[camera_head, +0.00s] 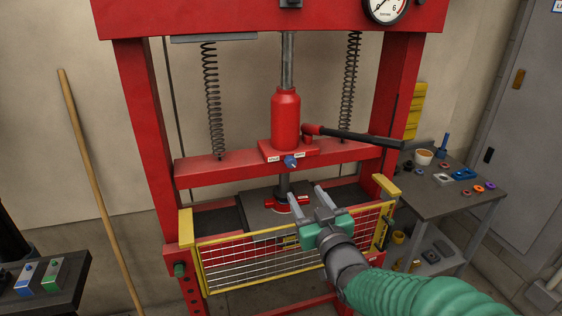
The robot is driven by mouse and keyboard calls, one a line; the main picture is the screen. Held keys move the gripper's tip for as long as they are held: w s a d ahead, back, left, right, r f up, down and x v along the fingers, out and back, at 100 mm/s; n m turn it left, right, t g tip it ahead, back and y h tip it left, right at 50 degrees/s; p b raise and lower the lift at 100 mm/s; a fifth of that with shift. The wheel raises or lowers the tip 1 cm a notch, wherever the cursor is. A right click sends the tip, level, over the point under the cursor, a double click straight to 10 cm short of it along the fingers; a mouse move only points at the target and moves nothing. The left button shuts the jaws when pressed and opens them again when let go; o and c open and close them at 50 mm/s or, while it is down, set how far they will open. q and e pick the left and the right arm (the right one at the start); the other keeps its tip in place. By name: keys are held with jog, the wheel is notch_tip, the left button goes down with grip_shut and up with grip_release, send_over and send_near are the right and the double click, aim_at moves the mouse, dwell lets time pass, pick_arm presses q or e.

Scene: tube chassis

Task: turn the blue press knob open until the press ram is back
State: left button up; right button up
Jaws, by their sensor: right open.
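The blue press knob (291,162) sits on the front of the press's red crossbeam, just under the red bottle jack (286,119), with small labels on both sides of it. The press ram (283,184) is a dark rod below the crossbeam, reaching down close to a red part (287,204) on the dark press bed (262,218). My right gripper (306,196) is open and empty, below and slightly right of the knob, over the yellow mesh guard. Its fingers point up and away and are apart from the knob. My left gripper is not in view.
The yellow mesh guard (247,256) stands across the press front. A black pump handle (355,137) sticks out right of the jack. A side table (440,200) with small parts stands right. A wooden pole (98,183) leans on the wall left.

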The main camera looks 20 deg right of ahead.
aim_at(292, 164)
jog(key=w, duration=0.3)
jog(key=w+d, duration=0.1)
jog(key=w, duration=0.3)
jog(key=w+p, duration=0.1)
jog(key=w, duration=0.3)
jog(key=shift+d+f, duration=0.3)
jog(key=shift+d, duration=0.05)
jog(key=w, duration=0.2)
jog(key=w+a, duration=0.1)
jog(key=shift+r, duration=0.3)
jog(key=shift+w+a, duration=0.15)
jog(key=shift+w, duration=0.35)
jog(key=shift+w+d+f, duration=0.1)
jog(key=shift+w+d, duration=0.1)
jog(key=shift+d, duration=0.3)
jog(key=shift+c, duration=1.2)
jog(key=shift+a, duration=0.25)
grip_shut()
jog(key=shift+d+n+b, duration=0.1)
jog(key=shift+n+b, duration=0.2)
jog(key=shift+b, duration=0.15)
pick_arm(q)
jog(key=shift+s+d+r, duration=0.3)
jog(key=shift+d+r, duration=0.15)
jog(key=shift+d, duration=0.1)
